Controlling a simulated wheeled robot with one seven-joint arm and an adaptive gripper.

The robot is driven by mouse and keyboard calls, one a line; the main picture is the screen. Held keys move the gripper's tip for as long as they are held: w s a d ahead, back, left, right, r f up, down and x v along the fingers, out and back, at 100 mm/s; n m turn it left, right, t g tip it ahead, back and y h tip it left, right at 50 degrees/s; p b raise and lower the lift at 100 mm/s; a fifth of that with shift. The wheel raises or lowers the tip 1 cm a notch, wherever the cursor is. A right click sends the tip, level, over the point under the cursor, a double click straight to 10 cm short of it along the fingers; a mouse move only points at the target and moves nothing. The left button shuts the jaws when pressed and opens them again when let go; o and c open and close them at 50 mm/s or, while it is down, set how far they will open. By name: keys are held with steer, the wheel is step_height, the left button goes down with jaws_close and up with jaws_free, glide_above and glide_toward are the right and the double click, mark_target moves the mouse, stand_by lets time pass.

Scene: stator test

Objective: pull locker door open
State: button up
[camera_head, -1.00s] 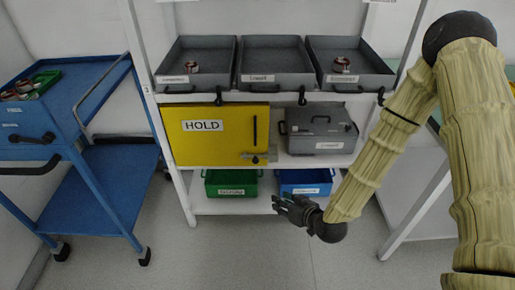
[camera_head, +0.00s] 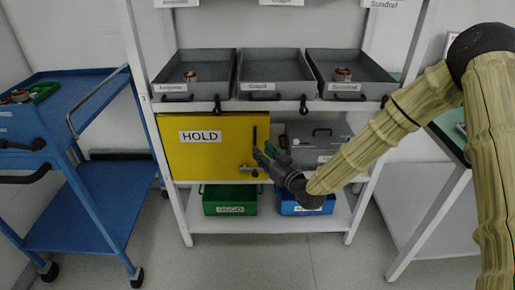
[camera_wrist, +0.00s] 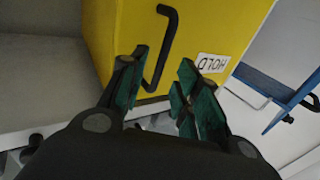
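The yellow locker door (camera_head: 205,155) with a HOLD label is on the middle shelf of the rack, left side, and looks closed. Its black vertical handle (camera_head: 254,134) is near the door's right edge, partly covered by my fingers in the head view. My gripper (camera_head: 266,158) is just in front of the door's lower right part. In the wrist view, my gripper (camera_wrist: 155,92) is open and empty. The handle (camera_wrist: 160,55) shows beyond and between the fingers; contact cannot be told.
A grey case (camera_head: 312,142) stands right of the locker, partly behind my arm. Green (camera_head: 230,200) and blue (camera_head: 306,204) bins are on the bottom shelf. Several grey trays sit above. A blue cart (camera_head: 95,195) stands left; the floor in front is clear.

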steer(key=shift+x, duration=2)
jaws_close()
